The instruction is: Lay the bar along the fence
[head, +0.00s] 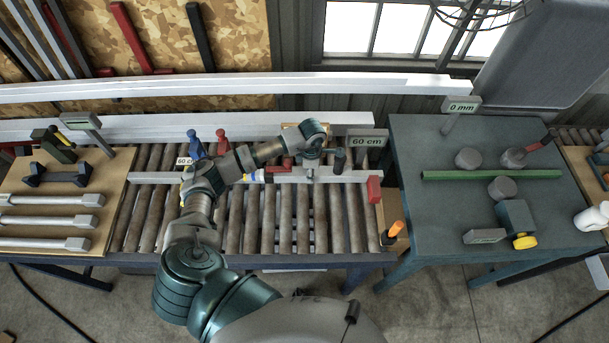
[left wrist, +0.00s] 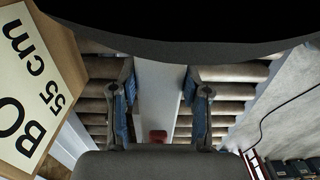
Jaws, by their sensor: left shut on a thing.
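A long pale grey bar (head: 345,177) lies across the roller conveyor, with a red block (head: 374,190) at its right end. My left gripper (head: 309,172) is over the bar, right of its middle. In the left wrist view the gripper's blue-padded fingers (left wrist: 158,95) stand on either side of the bar (left wrist: 158,75), shut on it, and a red piece (left wrist: 158,136) shows further along. A long pale rail (head: 100,127) behind the rollers runs along the bar and looks like the fence. My right gripper is not in view.
A "60 cm" sign (head: 367,142) stands behind the bar's right part. Red and blue clamps (head: 194,143) stand near the rail. The right-hand table (head: 430,215) carries a green bar (head: 490,175) and round grey pieces. A wooden board (head: 20,187) with tools lies left.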

